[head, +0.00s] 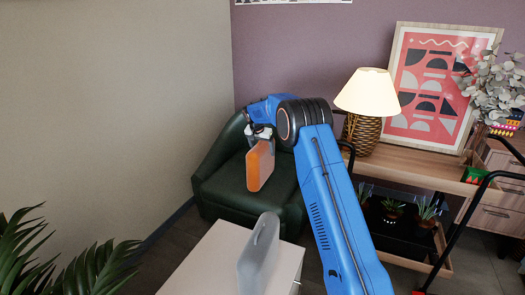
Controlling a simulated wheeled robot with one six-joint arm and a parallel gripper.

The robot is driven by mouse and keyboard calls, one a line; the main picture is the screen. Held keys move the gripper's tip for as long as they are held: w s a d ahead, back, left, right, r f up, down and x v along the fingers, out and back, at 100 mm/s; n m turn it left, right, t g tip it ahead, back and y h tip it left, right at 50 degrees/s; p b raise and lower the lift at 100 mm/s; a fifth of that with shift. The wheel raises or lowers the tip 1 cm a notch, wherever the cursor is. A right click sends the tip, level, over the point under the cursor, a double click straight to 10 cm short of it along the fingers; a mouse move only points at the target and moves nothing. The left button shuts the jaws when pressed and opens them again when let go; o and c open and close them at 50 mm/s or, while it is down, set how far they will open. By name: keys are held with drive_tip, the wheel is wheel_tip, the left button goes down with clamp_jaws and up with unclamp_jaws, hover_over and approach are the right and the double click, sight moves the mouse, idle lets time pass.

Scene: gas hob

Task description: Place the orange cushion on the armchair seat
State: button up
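The orange cushion (258,167) hangs upright from my gripper (262,135), which is shut on its upper edge. In the head view the cushion appears in front of the dark green armchair (223,188), over its seat area. The cushion hides part of the seat, and my blue arm hides the chair's right side and much of its back. I cannot tell whether the cushion's lower edge touches the seat or is above it.
A white table (207,262) with an upright grey cushion-like object (258,255) stands in front of the armchair. At right are a wooden cart (412,175) with a lamp (368,95), a framed print (440,90) and plants. Palm leaves (75,265) fill the lower left.

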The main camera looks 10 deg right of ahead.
drive_tip(key=v, duration=1.2)
drive_tip(key=shift+s+r, duration=0.1)
drive_tip(key=shift+r, duration=0.1)
drive_tip(key=s+d+r+n, duration=0.1)
drive_tip(key=s+r, duration=0.4)
drive_tip(key=s, duration=0.7)
drive_tip(key=s+d+r+n+y, duration=0.15)
drive_tip(key=s+r, duration=0.35)
drive_tip(key=s, duration=0.6)
drive_tip(key=s+d+r+n, duration=0.1)
drive_tip(key=s+r, duration=0.5)
drive_tip(key=s, duration=0.6)
drive_tip(key=s+f+n, duration=0.2)
drive_tip(key=s+f, duration=0.4)
drive_tip(key=s, duration=1.2)
drive_tip(key=s+f+n+t+y, duration=0.1)
drive_tip(key=s+f, duration=0.5)
drive_tip(key=s, duration=1.3)
drive_tip(key=shift+a+n, duration=0.25)
drive_tip(key=shift+n, duration=0.3)
